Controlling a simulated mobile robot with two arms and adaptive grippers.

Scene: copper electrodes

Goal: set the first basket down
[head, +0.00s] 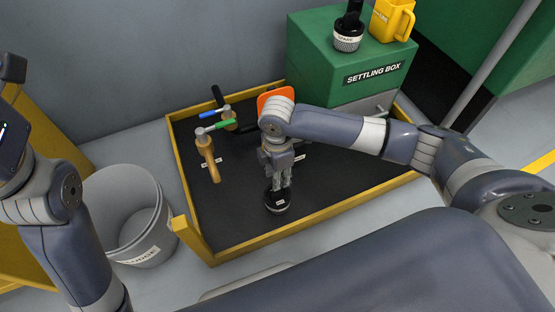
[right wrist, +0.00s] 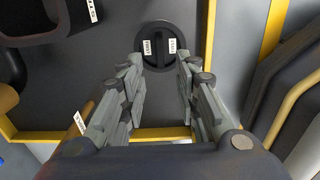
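A round black basket (head: 278,201) with a small white label stands on the black floor of the yellow-rimmed tray (head: 240,253). In the right wrist view its round top (right wrist: 168,36) shows a bar across the middle and two white labels. My right gripper (head: 278,184) points down right above it. In the right wrist view the right gripper's fingertips (right wrist: 162,64) are apart, with a gap wider than the bar. Contact with the basket cannot be made out. A similar black basket (head: 347,38) with a pale band stands on the green settling box (head: 325,50).
Brass taps with a green handle (head: 217,126) and a blue handle (head: 211,113) stand at the tray's left. An orange item (head: 274,95) is partly behind my right arm. A yellow jug (head: 392,20) sits on the settling box. A grey bucket (head: 125,215) stands left of the tray.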

